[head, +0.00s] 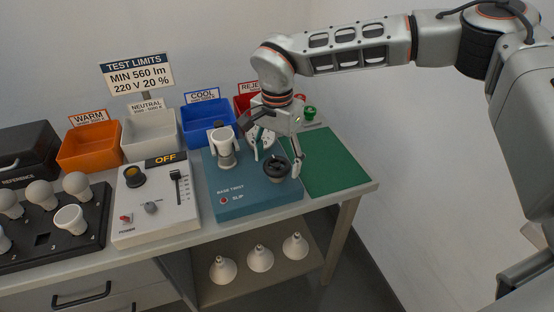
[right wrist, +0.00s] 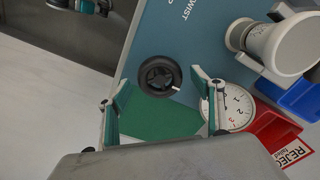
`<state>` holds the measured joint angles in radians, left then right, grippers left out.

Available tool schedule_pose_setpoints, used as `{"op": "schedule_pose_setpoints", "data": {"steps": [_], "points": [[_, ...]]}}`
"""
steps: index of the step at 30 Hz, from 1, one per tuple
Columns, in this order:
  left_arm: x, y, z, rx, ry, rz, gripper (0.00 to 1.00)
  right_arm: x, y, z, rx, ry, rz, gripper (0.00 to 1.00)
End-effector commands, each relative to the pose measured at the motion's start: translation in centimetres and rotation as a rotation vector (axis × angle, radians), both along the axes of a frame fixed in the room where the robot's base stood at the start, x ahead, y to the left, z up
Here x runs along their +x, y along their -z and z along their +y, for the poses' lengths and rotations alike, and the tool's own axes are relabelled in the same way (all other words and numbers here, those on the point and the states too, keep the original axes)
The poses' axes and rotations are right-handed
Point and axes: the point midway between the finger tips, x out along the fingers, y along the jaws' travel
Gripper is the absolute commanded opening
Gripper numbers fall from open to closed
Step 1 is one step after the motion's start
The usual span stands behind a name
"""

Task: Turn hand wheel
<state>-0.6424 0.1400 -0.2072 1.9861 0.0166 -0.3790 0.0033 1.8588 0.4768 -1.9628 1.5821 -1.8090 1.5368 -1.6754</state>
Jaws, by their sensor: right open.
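The black hand wheel (head: 277,170) sits at the right side of the blue base-twist box (head: 229,205). In the right wrist view the hand wheel (right wrist: 159,76) shows face-on, with a dark centre. My right gripper (head: 277,162) is open and points down at the wheel from above. In the right wrist view the two fingers of the right gripper (right wrist: 160,87) stand apart, with the wheel in line with the gap between them.
A white bulb holder (head: 224,148) stands on the box, left of my gripper. A numbered dial (right wrist: 233,108) is beside one finger. A green mat (head: 330,165) lies bare at the right. Orange, white, blue and red bins line the back, and a control box (head: 155,205) stands left.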

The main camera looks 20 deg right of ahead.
Motion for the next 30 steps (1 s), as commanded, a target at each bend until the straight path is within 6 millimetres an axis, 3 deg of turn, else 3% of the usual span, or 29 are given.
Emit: {"op": "schedule_pose_setpoints", "data": {"steps": [7,12,23,30], "points": [[0.2,-0.1,0.1,0.001,-0.001,-0.004,0.40,0.0,0.1,0.0,0.000,0.000,0.000,0.66],[0.2,-0.2,0.1,0.001,-0.001,-0.005,0.40,0.0,0.1,0.0,0.000,0.000,0.000,0.28],[0.4,-0.7,0.1,-0.002,-0.002,-0.009,0.40,0.0,0.0,0.0,0.000,0.032,0.000,0.28],[0.6,-1.8,-0.1,-0.012,-0.004,-0.015,0.40,-0.1,-0.2,0.0,0.000,0.161,0.000,0.28]]}}
